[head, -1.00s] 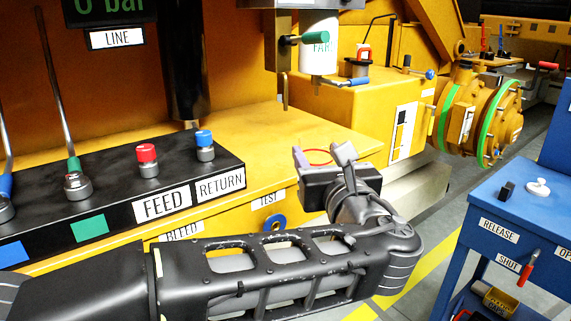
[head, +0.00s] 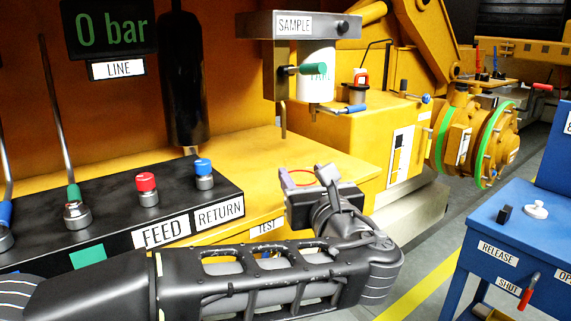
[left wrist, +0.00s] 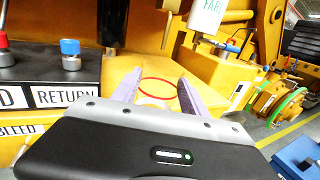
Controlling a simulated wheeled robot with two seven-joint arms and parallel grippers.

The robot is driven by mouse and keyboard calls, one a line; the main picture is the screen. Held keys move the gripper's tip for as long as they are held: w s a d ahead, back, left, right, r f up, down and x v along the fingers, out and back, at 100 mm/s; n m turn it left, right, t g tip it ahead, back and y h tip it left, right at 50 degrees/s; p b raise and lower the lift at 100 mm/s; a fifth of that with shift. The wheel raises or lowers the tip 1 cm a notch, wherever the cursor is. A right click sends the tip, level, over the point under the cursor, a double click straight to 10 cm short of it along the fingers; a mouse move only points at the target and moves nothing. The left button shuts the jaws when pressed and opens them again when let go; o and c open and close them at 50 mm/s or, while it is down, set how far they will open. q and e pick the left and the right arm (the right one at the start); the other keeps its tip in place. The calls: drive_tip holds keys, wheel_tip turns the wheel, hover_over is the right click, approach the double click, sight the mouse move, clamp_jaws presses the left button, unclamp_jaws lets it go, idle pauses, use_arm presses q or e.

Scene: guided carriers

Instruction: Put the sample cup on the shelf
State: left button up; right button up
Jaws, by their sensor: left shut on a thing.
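My left gripper (head: 307,178) is in front of the yellow ledge in the head view, its fingers pointing up and away. Between its fingers is the sample cup (head: 316,171), which shows mainly as a thin red rim; its body looks clear and is hard to make out. In the left wrist view, the red rim of the cup (left wrist: 158,79) sits between the two pale purple fingers of the gripper (left wrist: 160,85), which are shut on it. No shelf is clearly marked; a flat yellow ledge (head: 262,150) lies behind the gripper. My right gripper is not in view.
Above the ledge hangs a grey SAMPLE block (head: 258,27) with a green-handled tap (head: 308,69) and a downward spout. A black FEED/RETURN panel (head: 110,218) with red and blue knobs is at left. A blue cart (head: 520,222) stands at right, with floor between.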

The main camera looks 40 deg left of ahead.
use_arm(q)
drive_tip(key=p+x, duration=0.1)
drive_tip(key=x, duration=1.1)
drive_tip(key=shift+w+a+f, duration=0.2)
drive_tip(key=shift+f, duration=0.7)
drive_tip(key=shift+w+a+f, duration=0.15)
drive_tip(key=shift+a+f, duration=0.05)
drive_tip(key=shift+f, duration=0.7)
drive_tip(key=shift+f, duration=0.15)
drive_tip(key=o, duration=1.6)
drive_tip(key=shift+c, duration=0.2)
